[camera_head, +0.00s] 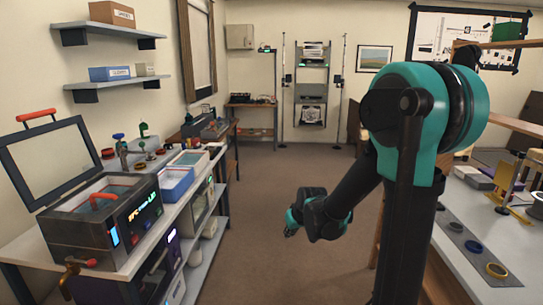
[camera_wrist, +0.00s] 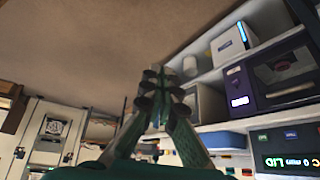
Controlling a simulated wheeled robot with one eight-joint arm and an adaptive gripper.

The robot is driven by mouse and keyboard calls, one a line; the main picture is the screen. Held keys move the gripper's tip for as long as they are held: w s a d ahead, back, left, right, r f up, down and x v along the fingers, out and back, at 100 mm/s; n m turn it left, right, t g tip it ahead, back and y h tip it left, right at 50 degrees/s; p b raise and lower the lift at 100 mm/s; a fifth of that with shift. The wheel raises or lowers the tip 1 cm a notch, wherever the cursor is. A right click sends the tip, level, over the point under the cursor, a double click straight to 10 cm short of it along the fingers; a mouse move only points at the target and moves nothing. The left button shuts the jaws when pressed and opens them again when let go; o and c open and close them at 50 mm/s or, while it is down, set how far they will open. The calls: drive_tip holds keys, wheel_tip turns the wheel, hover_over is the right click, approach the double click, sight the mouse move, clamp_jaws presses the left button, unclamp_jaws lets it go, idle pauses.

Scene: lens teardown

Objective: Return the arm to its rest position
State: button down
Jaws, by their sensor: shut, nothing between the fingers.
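My arm rises at the right of the head view and bends down to the left. My gripper (camera_head: 290,226) hangs over the brown floor in the aisle between the two workbenches, clear of both. In the wrist view my gripper (camera_wrist: 158,80) has its fingers together with nothing held between them. No object is in contact with it.
A left bench (camera_head: 215,160) carries an open-lidded machine (camera_head: 105,225) and a blue-sided tray (camera_head: 177,184). The right workbench (camera_head: 490,225) holds a grey mat (camera_head: 463,238) with several rings. A shelving rack (camera_head: 311,85) stands at the back. The aisle floor (camera_head: 265,180) is free.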

drive_tip(key=s+d+m+h, duration=0.1)
drive_tip(key=s+d, duration=0.3)
drive_tip(key=s, duration=0.3)
drive_tip(key=s+d+f+m, duration=0.1)
drive_tip(key=s+d, duration=0.3)
drive_tip(key=s, duration=0.3)
drive_tip(key=s+d+f+m+g+h, duration=0.1)
drive_tip(key=s+d, duration=0.3)
drive_tip(key=s, duration=0.3)
drive_tip(key=shift+d+f+m+h, duration=0.25)
drive_tip(key=shift+m+h, duration=0.05)
drive_tip(key=shift+m, duration=0.1)
